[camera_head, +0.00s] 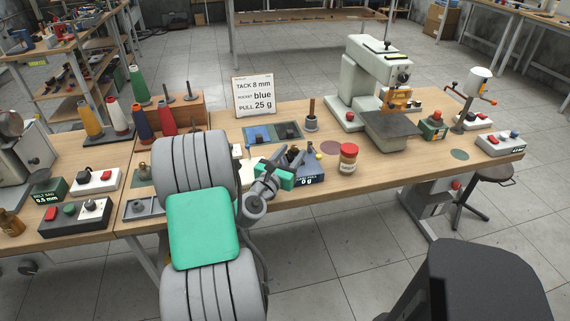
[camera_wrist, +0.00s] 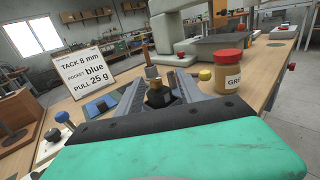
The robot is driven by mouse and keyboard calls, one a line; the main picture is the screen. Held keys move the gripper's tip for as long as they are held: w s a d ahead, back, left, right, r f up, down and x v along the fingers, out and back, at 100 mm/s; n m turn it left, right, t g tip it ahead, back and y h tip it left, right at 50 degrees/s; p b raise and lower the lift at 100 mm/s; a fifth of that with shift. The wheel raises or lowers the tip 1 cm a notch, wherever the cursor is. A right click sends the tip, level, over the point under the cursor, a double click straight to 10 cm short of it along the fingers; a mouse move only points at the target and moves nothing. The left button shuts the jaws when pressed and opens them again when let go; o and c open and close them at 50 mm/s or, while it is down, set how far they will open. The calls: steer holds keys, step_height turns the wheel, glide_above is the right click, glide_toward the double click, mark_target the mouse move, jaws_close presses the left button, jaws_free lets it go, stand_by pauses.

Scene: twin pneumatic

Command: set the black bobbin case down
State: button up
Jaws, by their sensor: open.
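My gripper (camera_head: 293,161) is over the near middle of the bench, by a dark box with a "0 g" display (camera_head: 310,181). In the wrist view my gripper (camera_wrist: 160,80) has its two grey fingers apart. A small black piece with a brass-coloured top (camera_wrist: 158,97) shows between them. It looks like the black bobbin case, but I cannot tell for sure, nor whether it touches a finger. In the head view my gripper hides that spot. A two-pocket tray lies behind, with a blue pocket (camera_head: 256,135) and a dark pocket (camera_head: 288,131).
A card (camera_head: 254,96) reads "TACK 8 mm, POCKET blue, PULL 25 g". A red-lidded jar (camera_head: 348,158) stands right of my gripper. A wooden peg on a grey base (camera_head: 311,120) stands behind. A pale machine (camera_head: 375,85) is at back right. Thread cones (camera_head: 139,86) stand left.

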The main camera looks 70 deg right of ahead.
steer(key=shift+w+f, duration=0.1)
steer(key=shift+f, duration=0.45)
steer(key=d, duration=0.8)
steer(key=shift+s, duration=0.25)
steer(key=shift+a, duration=0.1)
steer(key=shift+c, duration=0.4)
jaws_close()
steer(key=shift+r, duration=0.1)
